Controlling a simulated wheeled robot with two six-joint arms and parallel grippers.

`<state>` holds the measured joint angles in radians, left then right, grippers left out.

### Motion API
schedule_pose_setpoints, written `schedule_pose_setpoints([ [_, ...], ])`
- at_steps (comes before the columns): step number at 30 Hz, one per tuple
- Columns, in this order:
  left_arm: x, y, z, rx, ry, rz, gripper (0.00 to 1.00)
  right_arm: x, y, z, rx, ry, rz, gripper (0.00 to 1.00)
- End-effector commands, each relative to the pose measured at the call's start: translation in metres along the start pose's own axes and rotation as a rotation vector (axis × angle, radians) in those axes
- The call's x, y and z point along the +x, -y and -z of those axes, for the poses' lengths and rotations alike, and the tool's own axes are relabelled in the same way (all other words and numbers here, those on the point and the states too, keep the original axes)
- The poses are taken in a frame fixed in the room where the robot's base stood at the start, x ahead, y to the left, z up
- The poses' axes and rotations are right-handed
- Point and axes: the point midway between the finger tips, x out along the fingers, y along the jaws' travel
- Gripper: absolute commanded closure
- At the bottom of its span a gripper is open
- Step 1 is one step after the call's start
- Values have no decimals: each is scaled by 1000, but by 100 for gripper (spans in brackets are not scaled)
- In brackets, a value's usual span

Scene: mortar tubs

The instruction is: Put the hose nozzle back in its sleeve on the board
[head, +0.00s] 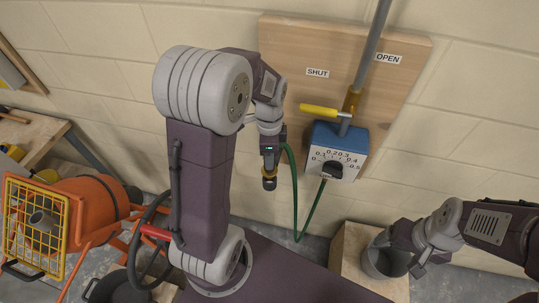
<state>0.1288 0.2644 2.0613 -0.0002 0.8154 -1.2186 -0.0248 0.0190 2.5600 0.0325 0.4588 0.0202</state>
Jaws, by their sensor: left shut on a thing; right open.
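My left gripper (270,161) is in front of the wall, left of the blue meter box, pointing down. It is shut on the hose nozzle (269,183), whose dark tip shows below the fingers. The green hose (296,205) loops down from beside the gripper and up to the meter box. The wooden board (290,38) is on the wall behind; I cannot make out the sleeve, and my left arm covers part of that area. My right gripper (417,268) is open at the right side of a grey tub; whether it touches the rim is unclear.
The board carries a grey pipe (371,45), a yellow lever (320,111) between SHUT and OPEN labels, and the blue meter box (338,140) with a dial. The grey tub (378,264) stands on a wooden block (349,250). An orange mixer (95,208) stands left.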

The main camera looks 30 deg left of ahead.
Motion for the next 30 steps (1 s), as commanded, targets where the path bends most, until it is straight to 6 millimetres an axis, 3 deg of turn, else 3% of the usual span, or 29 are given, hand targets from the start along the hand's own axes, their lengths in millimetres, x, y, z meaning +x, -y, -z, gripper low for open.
schedule_pose_setpoints([
  [30,8,0,0,0,0,0,100,2,0,0,0,0,0,18],
])
